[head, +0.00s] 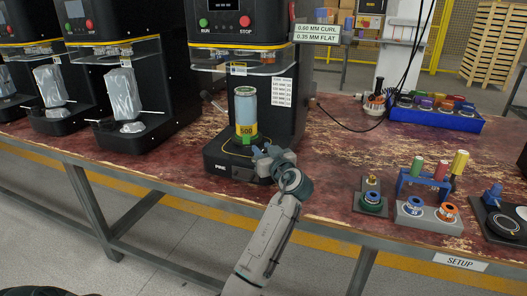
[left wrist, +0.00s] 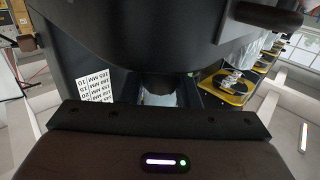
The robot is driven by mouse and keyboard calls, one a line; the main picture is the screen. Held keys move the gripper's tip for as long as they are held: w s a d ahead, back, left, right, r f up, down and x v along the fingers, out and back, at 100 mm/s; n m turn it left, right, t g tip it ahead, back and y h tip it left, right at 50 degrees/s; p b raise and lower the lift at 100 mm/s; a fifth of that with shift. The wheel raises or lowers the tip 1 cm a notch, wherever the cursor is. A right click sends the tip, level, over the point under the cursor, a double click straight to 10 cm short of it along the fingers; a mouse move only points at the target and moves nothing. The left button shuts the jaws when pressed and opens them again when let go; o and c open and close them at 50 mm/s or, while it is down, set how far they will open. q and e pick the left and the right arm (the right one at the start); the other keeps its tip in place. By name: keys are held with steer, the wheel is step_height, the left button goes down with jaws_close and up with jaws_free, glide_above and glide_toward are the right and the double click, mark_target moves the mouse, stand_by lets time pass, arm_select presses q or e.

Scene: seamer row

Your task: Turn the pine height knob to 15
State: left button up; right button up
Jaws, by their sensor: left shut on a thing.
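The seamer (head: 292,120) with a small label on its base that seems to read PINE stands mid-bench. A pale can with a yellow 500 band (head: 246,115) stands upright on its base. My left gripper (head: 268,160) is at the front right of that base, below the can, and is shut. What it grips, likely the height knob, is hidden behind the gripper, so its setting cannot be read. A white height chart in mm (head: 282,92) is on the machine; it also shows upside down in the left wrist view (left wrist: 95,88). My right gripper is out of view.
More seamers with wrapped cans (head: 122,93) stand to the left. On the right are a blue tray of colored parts (head: 436,119), a grey block with ringed parts (head: 428,221), and a SETUP sign (head: 460,262) at the bench edge.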

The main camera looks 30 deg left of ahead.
arm_select(q)
steer(key=o, duration=1)
steer(key=shift+c, duration=0.2)
steer(key=v, duration=1.1)
steer(key=shift+b, duration=0.4)
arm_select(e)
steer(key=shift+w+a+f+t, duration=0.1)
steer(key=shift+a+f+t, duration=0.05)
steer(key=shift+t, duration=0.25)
